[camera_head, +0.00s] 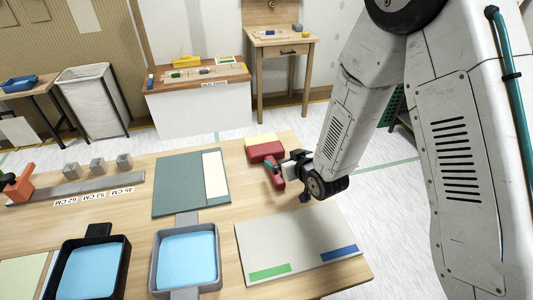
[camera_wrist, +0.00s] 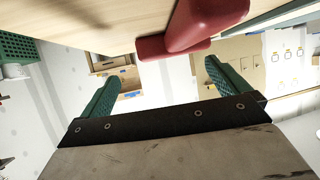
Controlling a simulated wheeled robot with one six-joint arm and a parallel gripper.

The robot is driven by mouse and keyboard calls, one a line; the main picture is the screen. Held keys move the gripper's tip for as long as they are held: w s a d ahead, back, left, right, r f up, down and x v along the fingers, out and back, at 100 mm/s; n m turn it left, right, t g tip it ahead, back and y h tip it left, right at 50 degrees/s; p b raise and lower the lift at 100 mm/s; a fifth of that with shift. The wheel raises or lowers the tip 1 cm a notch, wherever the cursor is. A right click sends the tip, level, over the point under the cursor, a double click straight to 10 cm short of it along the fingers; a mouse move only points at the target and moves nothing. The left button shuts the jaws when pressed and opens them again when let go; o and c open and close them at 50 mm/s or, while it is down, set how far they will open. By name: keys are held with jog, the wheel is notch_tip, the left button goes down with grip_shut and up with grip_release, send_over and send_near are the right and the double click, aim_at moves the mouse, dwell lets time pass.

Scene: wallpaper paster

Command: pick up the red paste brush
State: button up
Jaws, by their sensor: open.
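The red paste brush (camera_head: 266,152) lies on the wooden table near its far right edge, with a pale yellow strip along its far side and a red handle pointing toward the near side. My gripper (camera_head: 284,178) is at the handle's right side, low over the table, and partly hides it. In the wrist view the red brush (camera_wrist: 205,22) shows at the top, beyond the open green fingers of my gripper (camera_wrist: 162,68). No brush part is clearly between the fingers; contact cannot be told.
A pale board (camera_head: 295,245) with green and blue strips lies below my gripper. A green mat (camera_head: 178,185) lies left of the brush. Two trays with blue contents, a grey one (camera_head: 186,230) and a black one (camera_head: 125,265), stand at the near side.

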aim_at(274, 154)
jog(key=x, duration=0.5)
jog(key=shift+s+a+f, duration=0.15)
jog(key=shift+s+a, duration=0.1)
jog(key=shift+a, duration=0.05)
jog(key=c, duration=1.2)
